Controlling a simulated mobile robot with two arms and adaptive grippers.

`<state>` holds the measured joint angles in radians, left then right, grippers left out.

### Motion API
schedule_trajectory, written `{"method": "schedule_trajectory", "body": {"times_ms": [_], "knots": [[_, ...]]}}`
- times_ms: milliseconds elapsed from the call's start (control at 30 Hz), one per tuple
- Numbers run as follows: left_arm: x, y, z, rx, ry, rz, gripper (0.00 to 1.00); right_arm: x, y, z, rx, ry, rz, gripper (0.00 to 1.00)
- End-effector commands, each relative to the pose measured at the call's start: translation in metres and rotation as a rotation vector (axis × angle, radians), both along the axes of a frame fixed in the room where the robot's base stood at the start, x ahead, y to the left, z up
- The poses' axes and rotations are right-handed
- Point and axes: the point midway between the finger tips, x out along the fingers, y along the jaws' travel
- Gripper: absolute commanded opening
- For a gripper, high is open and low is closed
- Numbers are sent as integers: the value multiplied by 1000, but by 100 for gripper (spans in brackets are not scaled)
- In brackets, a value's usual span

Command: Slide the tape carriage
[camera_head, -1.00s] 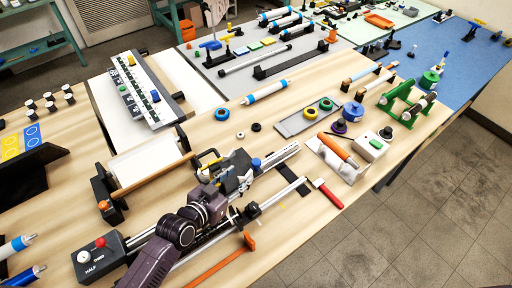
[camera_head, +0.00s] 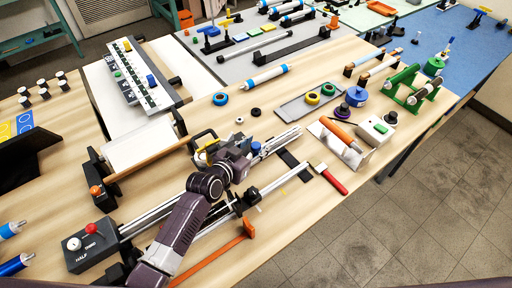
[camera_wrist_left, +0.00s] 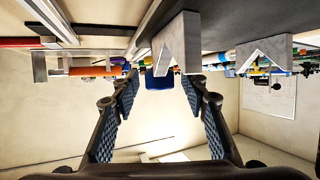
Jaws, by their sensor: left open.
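The tape carriage sits on a pair of long metal rails (camera_head: 268,184) running diagonally across the wooden table; my left gripper and wrist cover most of it. A blue knob (camera_head: 256,148) shows just beyond the gripper. My left gripper (camera_head: 240,154) is over the rails at the carriage. In the left wrist view its two ribbed fingers (camera_wrist_left: 158,92) stand wide apart. A dark blue block (camera_wrist_left: 158,80) shows between the fingertips; I cannot tell whether they touch it. My right gripper is not in view.
A grey control box (camera_head: 92,246) with a red and a white knob stands at the rails' near end. A red-handled tool (camera_head: 333,179) lies right of the rails. A wooden roller (camera_head: 150,158) lies left. An orange bar (camera_head: 213,262) lies in front.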

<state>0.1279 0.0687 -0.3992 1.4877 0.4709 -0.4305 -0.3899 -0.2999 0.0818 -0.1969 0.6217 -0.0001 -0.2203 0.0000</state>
Motion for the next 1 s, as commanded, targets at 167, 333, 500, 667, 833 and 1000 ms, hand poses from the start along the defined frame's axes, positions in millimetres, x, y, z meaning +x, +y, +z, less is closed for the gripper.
{"method": "schedule_trajectory", "body": {"times_ms": [167,333,500,667,833,1000], "knots": [[1,0,0,0,0,0,41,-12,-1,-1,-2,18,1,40],[0,0,0,0,0,0,30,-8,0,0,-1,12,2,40],[0,0,0,0,0,0,11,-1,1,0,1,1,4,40],[0,0,0,0,0,0,0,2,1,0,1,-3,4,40],[0,0,0,0,0,0,0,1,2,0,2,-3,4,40],[-1,6,-1,1,0,2,0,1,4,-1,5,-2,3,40]]}}
